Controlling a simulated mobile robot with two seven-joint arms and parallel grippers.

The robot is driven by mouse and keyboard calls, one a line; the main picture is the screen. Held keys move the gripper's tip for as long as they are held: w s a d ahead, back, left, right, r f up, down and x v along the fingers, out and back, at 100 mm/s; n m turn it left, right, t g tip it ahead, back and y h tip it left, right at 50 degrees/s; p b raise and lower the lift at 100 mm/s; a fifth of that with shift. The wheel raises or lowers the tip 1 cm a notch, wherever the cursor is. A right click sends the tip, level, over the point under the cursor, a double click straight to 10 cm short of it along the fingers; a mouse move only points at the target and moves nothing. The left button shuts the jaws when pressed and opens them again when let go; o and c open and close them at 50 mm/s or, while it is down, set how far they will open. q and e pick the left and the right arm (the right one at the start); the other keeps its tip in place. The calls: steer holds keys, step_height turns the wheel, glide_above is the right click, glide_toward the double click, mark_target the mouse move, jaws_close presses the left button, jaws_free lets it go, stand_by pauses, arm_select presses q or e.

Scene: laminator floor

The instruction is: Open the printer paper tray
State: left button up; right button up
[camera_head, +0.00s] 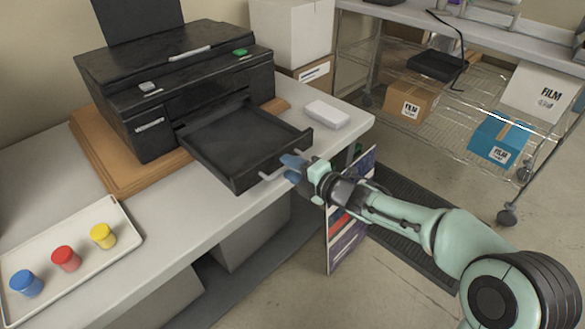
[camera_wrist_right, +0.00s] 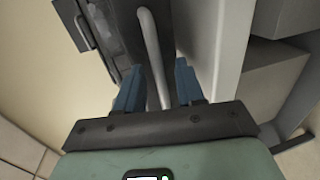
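The black printer (camera_head: 180,85) stands on a wooden board on the worktop. Its paper tray (camera_head: 240,140) is pulled out at the front, and the inside shows empty. A light grey bar handle (camera_head: 271,174) is on the tray's front; it also shows in the right wrist view (camera_wrist_right: 151,50). My right gripper (camera_head: 293,164) is at this handle. In the right wrist view its two blue fingers (camera_wrist_right: 157,88) stand on either side of the bar, with a visible gap to it, so it is open around the handle. My left gripper is not in view.
A white tray (camera_head: 125,222) with blue, red and yellow capped jars lies at the left. A small white block (camera_head: 327,114) sits right of the paper tray. A wire shelf with film boxes (camera_head: 498,142) stands at the right. Floor shows beyond the worktop edge.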

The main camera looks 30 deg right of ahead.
steer(key=p+v, duration=0.1)
steer(key=v, duration=1.2)
steer(key=shift+s, duration=0.2)
steer(key=a+f+m+g+h+p, duration=0.1)
steer(key=a+f+m+g+p, duration=0.2)
steer(key=f+m, duration=0.7)
steer(key=a+f+m+g+h+p, duration=0.1)
steer(key=a+f+m+g+p, duration=0.3)
steer(key=f, duration=1.2)
steer(key=s+a+f+m+g, duration=0.3)
steer(key=s+f+m, duration=0.1)
steer(key=s, duration=0.4)
steer(key=s+a+f+m+g+p, duration=0.1)
steer(key=s+a+f+m+g, duration=0.1)
steer(key=s+f, duration=0.4)
steer(key=s+a+f+m+g+p, duration=0.1)
steer(key=s+a+f+m+g, duration=0.2)
steer(key=s+m, duration=0.3)
steer(key=s+a+f, duration=0.1)
steer(key=s, duration=0.2)
steer(key=shift+s+a+f+g, duration=0.15)
steer(key=shift+s+f+g, duration=0.15)
steer(key=shift+s+f, duration=0.1)
